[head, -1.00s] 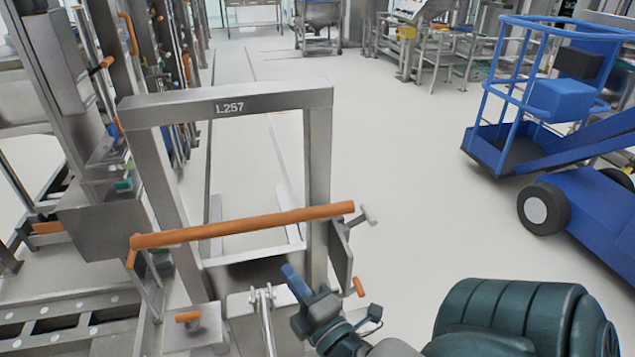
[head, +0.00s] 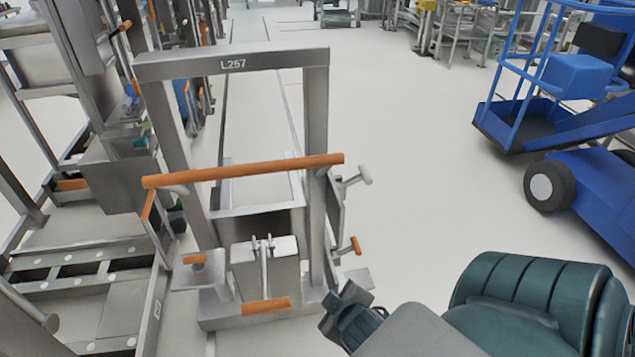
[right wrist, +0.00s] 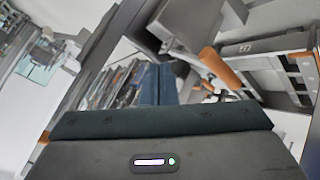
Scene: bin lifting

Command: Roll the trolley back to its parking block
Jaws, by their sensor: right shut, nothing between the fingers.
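My right gripper (head: 345,305) is beside the trolley's lower right corner, apart from the push bar. In the right wrist view its blue fingers (right wrist: 158,84) are together and empty. An orange handle (right wrist: 220,68) shows to the right of them. My left gripper is out of view. I cannot pick out the parking block.
Metal racking (head: 115,170) with a low roller shelf stands close on the left. A blue lift machine (head: 590,185) stands on the right. Floor lines or rails run away behind the trolley. The floor between trolley and lift is clear.

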